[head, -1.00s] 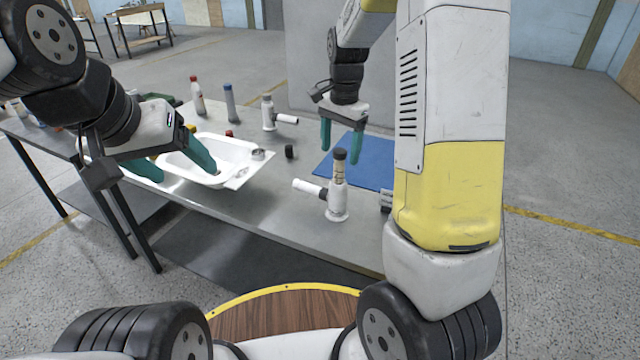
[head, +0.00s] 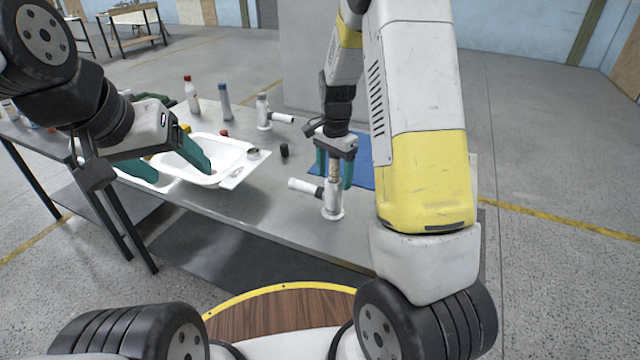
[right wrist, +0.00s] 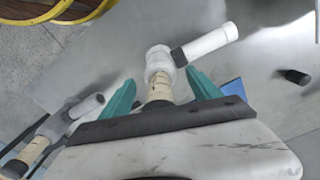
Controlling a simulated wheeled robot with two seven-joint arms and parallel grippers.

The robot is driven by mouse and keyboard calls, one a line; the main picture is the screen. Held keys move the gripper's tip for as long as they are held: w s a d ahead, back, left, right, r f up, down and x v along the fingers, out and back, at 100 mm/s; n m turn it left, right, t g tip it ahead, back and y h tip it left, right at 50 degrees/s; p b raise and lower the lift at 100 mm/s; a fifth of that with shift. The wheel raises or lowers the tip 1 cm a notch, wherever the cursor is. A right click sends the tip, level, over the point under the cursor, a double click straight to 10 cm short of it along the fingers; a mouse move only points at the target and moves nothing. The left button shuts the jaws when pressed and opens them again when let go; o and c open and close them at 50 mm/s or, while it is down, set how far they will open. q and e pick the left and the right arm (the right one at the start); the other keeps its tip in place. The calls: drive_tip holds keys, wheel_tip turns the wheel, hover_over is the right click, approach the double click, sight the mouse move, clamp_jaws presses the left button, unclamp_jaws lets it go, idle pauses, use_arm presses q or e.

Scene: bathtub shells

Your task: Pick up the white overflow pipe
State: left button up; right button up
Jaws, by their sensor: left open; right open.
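The white overflow pipe (head: 333,205) stands upright near the table's front edge, with its side branch pointing left. My right gripper (head: 334,170) is open, with its teal fingers on either side of the pipe's upper part. In the right wrist view, the pipe (right wrist: 159,62) lies between the two fingers (right wrist: 160,95), with the lower body and side branch extending beyond them. The pipe's top is hidden by the gripper. My left gripper (head: 168,163) is open and empty above the white tub shell (head: 232,178) at the left.
A similar pipe (head: 264,112) stands further back. Another similar fitting (right wrist: 60,122) shows at the left of the right wrist view. A black cap (head: 284,150), a blue mat (head: 361,175) and bottles (head: 192,95) are on the metal table.

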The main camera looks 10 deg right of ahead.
clamp_jaws()
idle(0.3)
drive_tip(key=shift+r, duration=0.1)
